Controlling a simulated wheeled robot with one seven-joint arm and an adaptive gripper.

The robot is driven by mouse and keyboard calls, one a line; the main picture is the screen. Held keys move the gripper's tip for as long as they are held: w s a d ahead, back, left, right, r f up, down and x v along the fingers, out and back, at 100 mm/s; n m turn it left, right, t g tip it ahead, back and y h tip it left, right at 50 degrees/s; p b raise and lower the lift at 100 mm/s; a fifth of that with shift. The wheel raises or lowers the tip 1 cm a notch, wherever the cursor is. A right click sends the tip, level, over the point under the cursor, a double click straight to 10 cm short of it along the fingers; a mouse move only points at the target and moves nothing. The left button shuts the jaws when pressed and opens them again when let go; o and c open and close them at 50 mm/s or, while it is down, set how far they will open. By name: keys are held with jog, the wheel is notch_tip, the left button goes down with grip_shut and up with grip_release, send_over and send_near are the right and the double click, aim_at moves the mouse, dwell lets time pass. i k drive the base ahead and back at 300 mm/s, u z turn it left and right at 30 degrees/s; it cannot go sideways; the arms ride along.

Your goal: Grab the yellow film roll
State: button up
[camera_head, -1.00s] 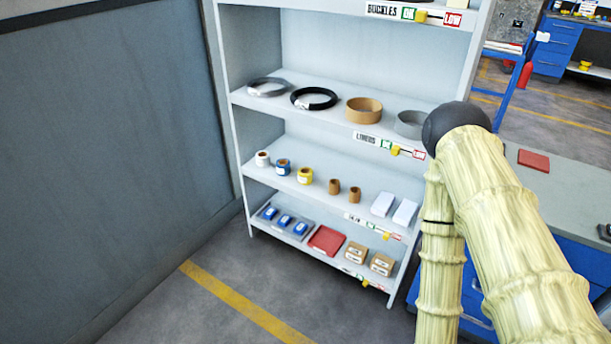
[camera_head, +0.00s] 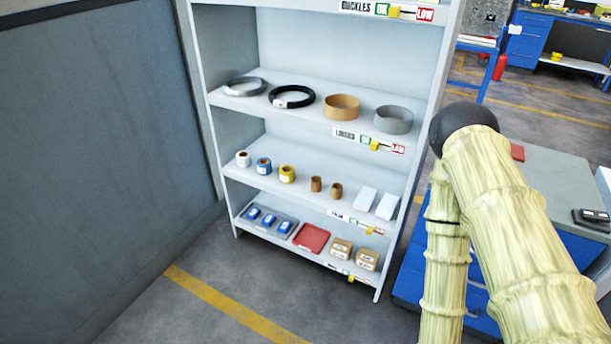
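The yellow film roll (camera_head: 287,174) stands on the third visible shelf of the grey rack, with a brown core showing at its top. A blue roll (camera_head: 264,166) and a white roll (camera_head: 243,159) stand to its left. Two small brown rolls (camera_head: 316,184) stand to its right. My arm, in a pale ribbed cover with a dark joint, fills the right side of the view. It is apart from the roll in the picture. My gripper is outside the view.
The shelf above holds several rings and coils, such as a black coil (camera_head: 291,97). The lowest shelf holds a red tray (camera_head: 311,238) and small boxes. A blue workbench (camera_head: 569,250) stands at the right. Open floor (camera_head: 150,318) lies in front of the rack, with a wall at left.

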aim_at(287, 174)
jog(key=z, duration=3.15)
jog(key=k, duration=2.3)
jog(key=u, duration=2.35)
jog(key=i, duration=1)
jog(key=z, duration=0.05)
